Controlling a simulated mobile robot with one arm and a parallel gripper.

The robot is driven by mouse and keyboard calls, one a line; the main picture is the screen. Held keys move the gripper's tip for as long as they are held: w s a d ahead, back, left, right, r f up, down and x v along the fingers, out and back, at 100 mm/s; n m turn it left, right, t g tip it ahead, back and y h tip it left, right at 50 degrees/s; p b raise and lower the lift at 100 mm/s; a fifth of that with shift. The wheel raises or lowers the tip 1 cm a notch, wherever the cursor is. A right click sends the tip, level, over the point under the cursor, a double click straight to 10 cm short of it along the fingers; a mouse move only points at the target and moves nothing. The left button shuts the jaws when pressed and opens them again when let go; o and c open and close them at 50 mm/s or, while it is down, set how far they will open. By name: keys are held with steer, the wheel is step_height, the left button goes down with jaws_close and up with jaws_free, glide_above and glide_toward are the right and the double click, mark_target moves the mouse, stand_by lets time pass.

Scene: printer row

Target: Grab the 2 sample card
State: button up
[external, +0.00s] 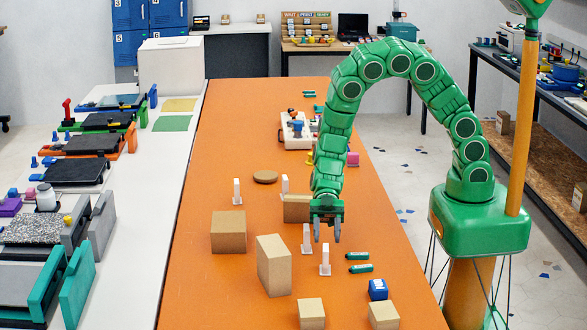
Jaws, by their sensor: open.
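Several small white upright pieces, perhaps the sample cards, stand on the orange table (232,140). One white piece (237,191) is at the left and another (284,185) is a little right of it. A third white piece (306,238) stands close to the left of my gripper, and a fourth (325,261) is just in front of it. I cannot read a number on any of them. My gripper (327,238) is open and empty, pointing down above the table, with its fingers apart. A tan block (296,209) is partly hidden behind it.
Tan blocks stand at the left (228,232), centre (273,265) and front (311,313). Two green cylinders (359,262) and a blue cube (378,289) lie to the right. A white counter (150,200) with printing equipment runs along the left. The table's back left is clear.

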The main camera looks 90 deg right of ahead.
mark_target(326, 244)
steer(key=shift+x, duration=2.9)
steer(key=shift+w+d+f, duration=0.1)
steer(key=shift+f, duration=0.05)
jaws_close()
